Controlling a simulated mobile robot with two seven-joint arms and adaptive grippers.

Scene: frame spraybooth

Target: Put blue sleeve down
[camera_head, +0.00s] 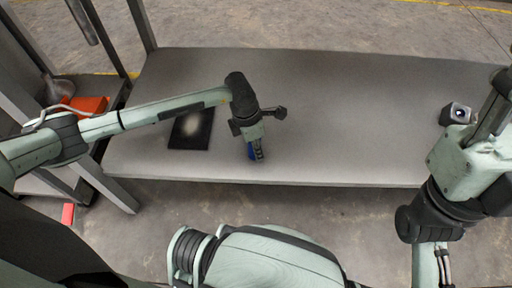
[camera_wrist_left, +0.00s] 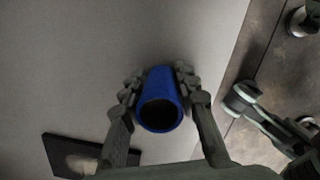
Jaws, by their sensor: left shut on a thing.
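The blue sleeve (camera_wrist_left: 162,84) is a hollow blue cylinder between the two fingers of my left gripper (camera_wrist_left: 158,90) in the left wrist view, its dark open end facing the camera. In the head view my left gripper (camera_head: 254,150) points down over the front part of the grey table, with a bit of the blue sleeve (camera_head: 252,153) showing at its fingers. The gripper is shut on the sleeve. I cannot tell whether the sleeve touches the table. My right arm is at the right edge of the head view; its gripper fingers are not visible.
The grey table (camera_head: 330,110) is mostly clear. A black square plate with a pale blurred spot (camera_head: 191,129) lies left of the left gripper. A small dark box with a round lens-like face (camera_head: 456,114) is at the table's right end. An orange-red object (camera_head: 86,106) is at the left.

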